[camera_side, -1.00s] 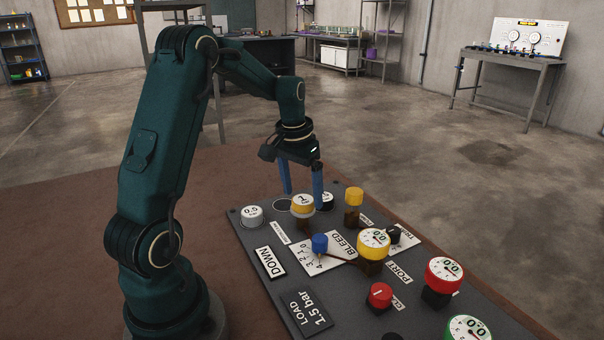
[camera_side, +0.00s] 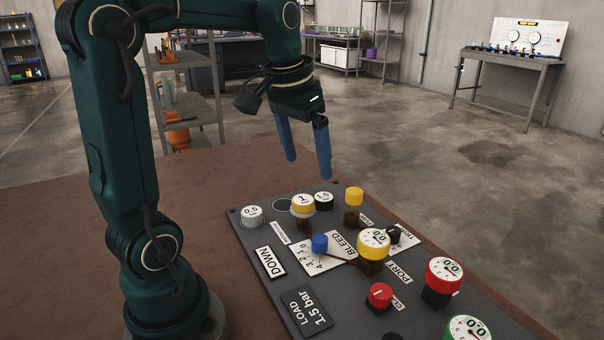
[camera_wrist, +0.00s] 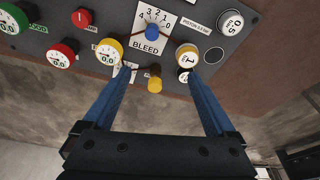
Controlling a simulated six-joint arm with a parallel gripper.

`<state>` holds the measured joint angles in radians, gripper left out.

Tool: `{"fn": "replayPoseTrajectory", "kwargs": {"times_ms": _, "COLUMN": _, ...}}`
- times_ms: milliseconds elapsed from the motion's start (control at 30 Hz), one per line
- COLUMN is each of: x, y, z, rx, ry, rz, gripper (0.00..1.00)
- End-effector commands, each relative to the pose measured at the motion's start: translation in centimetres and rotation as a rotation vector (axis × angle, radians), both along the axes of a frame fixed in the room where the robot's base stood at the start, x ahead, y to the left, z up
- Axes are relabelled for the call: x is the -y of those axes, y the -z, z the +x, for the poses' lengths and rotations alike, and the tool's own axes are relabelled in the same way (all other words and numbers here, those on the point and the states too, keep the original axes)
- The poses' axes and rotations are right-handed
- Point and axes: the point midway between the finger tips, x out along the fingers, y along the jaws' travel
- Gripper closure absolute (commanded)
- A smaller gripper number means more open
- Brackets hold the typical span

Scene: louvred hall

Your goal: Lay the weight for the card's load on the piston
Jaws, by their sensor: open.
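The load card (camera_side: 307,309) reads LOAD 1.5 bar. A yellow-rimmed weight (camera_side: 302,203) with a white top sits raised on what looks like the piston; the wrist view shows it too (camera_wrist: 187,55), its single figure unclear. A black-sided weight (camera_side: 324,201) with a white top stands just behind it, its number unclear. A white weight marked 0.5 (camera_side: 252,215) stands at the panel's left end. Between them lies an empty round seat (camera_side: 282,205), also in the wrist view (camera_wrist: 214,56). My gripper (camera_side: 308,168) is open and empty above the panel's far edge.
On the panel stand a blue bleed knob (camera_side: 320,243), a DOWN plate (camera_side: 270,262), a yellow-capped amber cylinder (camera_side: 354,205), a red knob (camera_side: 380,296), and yellow (camera_side: 374,242), red (camera_side: 444,275) and green (camera_side: 470,329) gauges. The space above the panel is clear.

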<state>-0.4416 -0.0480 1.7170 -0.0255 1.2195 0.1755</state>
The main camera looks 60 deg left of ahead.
Motion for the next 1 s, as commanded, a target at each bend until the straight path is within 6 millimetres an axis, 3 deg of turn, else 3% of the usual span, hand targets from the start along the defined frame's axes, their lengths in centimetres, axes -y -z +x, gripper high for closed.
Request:
{"fn": "replayPoseTrajectory", "kwargs": {"times_ms": 33, "x": 2.0, "y": -0.1, "z": -1.0, "rx": 0.029, "ry": 0.041, "rz": 0.011, "gripper": 0.09}}
{"fn": "replayPoseTrajectory", "kwargs": {"times_ms": 200, "x": 6.9, "y": 0.9, "z": -4.7, "rx": 0.122, "ry": 0.147, "rz": 0.027, "gripper": 0.09}}
{"fn": "replayPoseTrajectory", "kwargs": {"times_ms": 400, "x": 10.1, "y": 3.1, "z": -8.3, "rx": 0.206, "ry": 0.239, "rz": 0.022, "gripper": 0.09}}
{"fn": "replayPoseTrajectory", "kwargs": {"times_ms": 600, "x": 11.1, "y": 4.3, "z": -9.7, "rx": 0.24, "ry": 0.275, "rz": 0.015, "gripper": 0.09}}
{"fn": "replayPoseTrajectory", "kwargs": {"times_ms": 1000, "x": 11.1, "y": 4.4, "z": -9.7, "rx": 0.239, "ry": 0.275, "rz": 0.014, "gripper": 0.09}}
